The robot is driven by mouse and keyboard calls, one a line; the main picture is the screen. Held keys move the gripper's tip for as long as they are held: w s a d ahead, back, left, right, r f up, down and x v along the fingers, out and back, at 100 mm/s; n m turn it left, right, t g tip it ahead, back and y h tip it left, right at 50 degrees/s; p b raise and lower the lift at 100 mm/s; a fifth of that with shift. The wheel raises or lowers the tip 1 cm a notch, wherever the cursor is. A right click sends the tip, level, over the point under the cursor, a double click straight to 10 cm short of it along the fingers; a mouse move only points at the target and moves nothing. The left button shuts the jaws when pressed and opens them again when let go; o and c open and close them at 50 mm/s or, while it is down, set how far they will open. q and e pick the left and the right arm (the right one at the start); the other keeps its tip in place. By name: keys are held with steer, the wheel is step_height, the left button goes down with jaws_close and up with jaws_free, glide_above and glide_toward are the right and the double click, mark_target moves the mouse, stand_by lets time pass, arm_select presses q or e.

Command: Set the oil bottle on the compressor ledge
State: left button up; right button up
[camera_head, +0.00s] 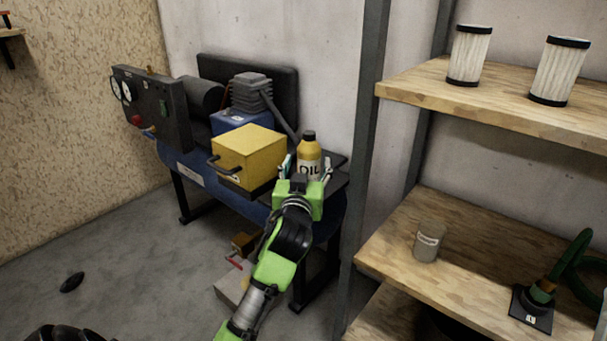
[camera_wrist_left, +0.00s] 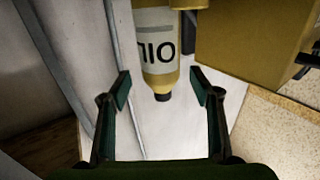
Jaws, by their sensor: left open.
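The oil bottle (camera_head: 309,152) is yellow with a dark cap and a white OIL label. It is upright at the right end of the blue compressor (camera_head: 230,122), over the dark ledge (camera_head: 336,184). Its base is hidden behind my left gripper (camera_head: 306,173), so I cannot see its contact with the ledge. The gripper is open, with one finger to each side of the bottle. In the left wrist view the bottle (camera_wrist_left: 160,50) appears upside down, between and beyond the open fingertips (camera_wrist_left: 164,88), with gaps on both sides. My right gripper is not in view.
A yellow box-shaped part (camera_head: 249,152) with a dark handle is close left of the bottle. A grey shelf post (camera_head: 366,130) stands to the right. The wooden shelves hold two filters (camera_head: 470,55), a grey can (camera_head: 429,241) and a green hose (camera_head: 568,268).

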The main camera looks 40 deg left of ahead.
arm_select(q)
steer(key=v, duration=0.6)
steer(key=shift+s+p, duration=0.2)
steer(key=shift+p, duration=0.25)
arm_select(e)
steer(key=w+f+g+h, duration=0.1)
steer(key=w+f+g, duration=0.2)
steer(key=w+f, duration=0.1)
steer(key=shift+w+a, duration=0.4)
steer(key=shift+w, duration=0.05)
